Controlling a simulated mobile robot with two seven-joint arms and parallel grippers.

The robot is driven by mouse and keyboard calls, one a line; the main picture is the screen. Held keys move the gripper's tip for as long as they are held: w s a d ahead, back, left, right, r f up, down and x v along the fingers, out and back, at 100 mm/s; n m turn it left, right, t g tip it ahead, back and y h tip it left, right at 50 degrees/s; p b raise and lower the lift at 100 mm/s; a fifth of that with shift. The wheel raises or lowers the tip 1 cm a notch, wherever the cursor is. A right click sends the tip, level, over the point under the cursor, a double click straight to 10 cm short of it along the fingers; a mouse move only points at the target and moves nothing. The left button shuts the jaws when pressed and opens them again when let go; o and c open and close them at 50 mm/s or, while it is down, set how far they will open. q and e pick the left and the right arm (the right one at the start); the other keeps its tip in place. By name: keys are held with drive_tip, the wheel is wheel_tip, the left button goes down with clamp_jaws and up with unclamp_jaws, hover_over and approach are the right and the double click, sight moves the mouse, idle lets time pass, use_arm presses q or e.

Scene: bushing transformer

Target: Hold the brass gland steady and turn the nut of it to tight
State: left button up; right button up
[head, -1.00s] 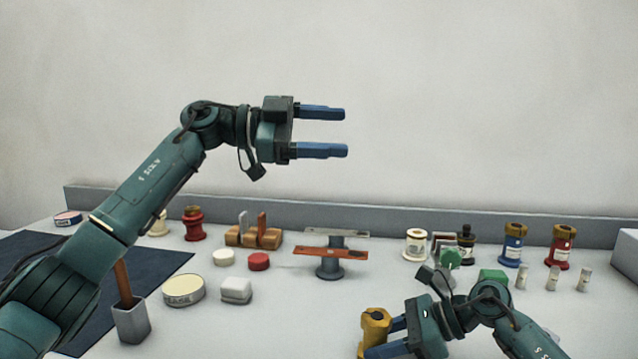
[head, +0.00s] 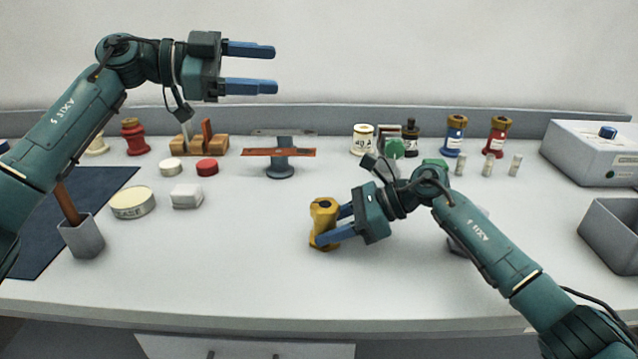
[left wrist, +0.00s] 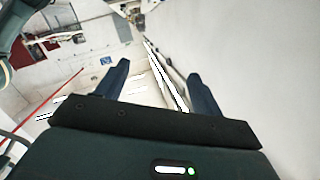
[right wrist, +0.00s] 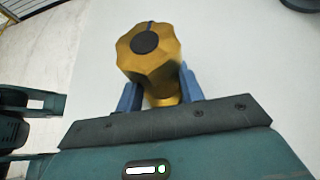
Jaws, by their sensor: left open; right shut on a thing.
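The brass gland (head: 324,218) stands upright near the front middle of the bench, with a faceted nut at its top and a dark round centre. It also shows in the right wrist view (right wrist: 150,62), between the blue fingers. My right gripper (head: 331,226) is shut on the gland low on its body, below the nut; the right wrist view shows the fingers (right wrist: 158,92) on both sides of it. My left gripper (head: 262,68) is open and empty, raised high over the back left of the bench. The left wrist view shows its spread fingers (left wrist: 160,82) with nothing between.
A stand with an orange bar (head: 279,153) is behind the gland. Jars, red and blue bushings (head: 455,138) and small cylinders stand at the back right. A white block (head: 186,196), a tin (head: 132,203) and a grey holder (head: 81,238) are left.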

sight(324, 205)
use_arm(q)
drive_tip(key=s+f+n+g+y, duration=0.1)
drive_tip(key=s+f+n, duration=0.15)
drive_tip(key=f, duration=0.65)
drive_tip(key=s+f+n+g+y, duration=0.1)
drive_tip(key=s+f+y, duration=0.15)
drive_tip(key=f, duration=0.65)
drive_tip(key=shift+h, duration=0.35)
drive_tip(key=x, duration=1.1)
drive_tip(key=shift+s+d, duration=0.2)
drive_tip(key=c, duration=1)
